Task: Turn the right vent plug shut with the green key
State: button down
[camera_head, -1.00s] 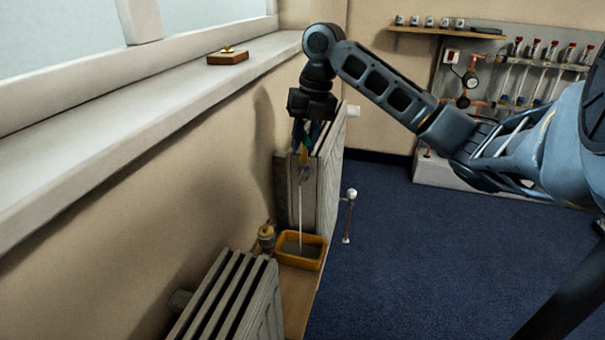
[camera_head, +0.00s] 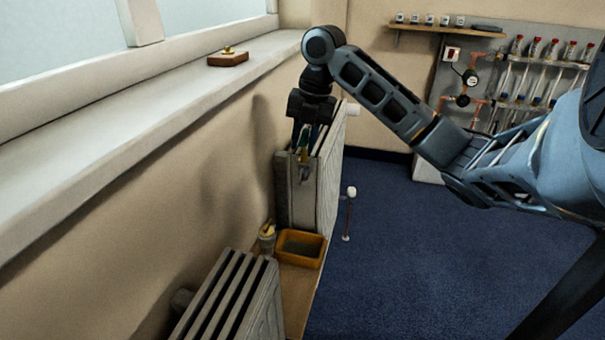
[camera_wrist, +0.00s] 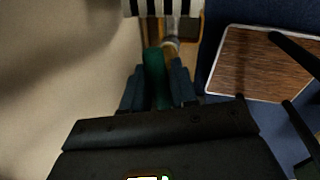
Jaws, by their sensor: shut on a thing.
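My gripper (camera_head: 303,142) points down at the near end of the far radiator (camera_head: 325,185). It is shut on the green key, which shows between the two fingers in the wrist view (camera_wrist: 155,78). In the head view the key is a small dark green strip partly hidden by the fingers. A small brass-coloured piece (camera_head: 304,158) shows just below the fingers, against the radiator's end. I cannot tell whether it is the right vent plug, or whether the key is seated on it. No water stream shows below it now.
An orange-yellow tray (camera_head: 319,262) stands on a wooden ledge below the radiator's end, beside a small brass-topped valve (camera_head: 267,236). A nearer radiator (camera_head: 232,300) stands at the front. A wooden block (camera_head: 228,59) lies on the windowsill. The blue floor at right is open.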

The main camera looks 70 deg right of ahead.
jog(key=shift+r+p, duration=1.35)
jog(key=shift+r, duration=0.7)
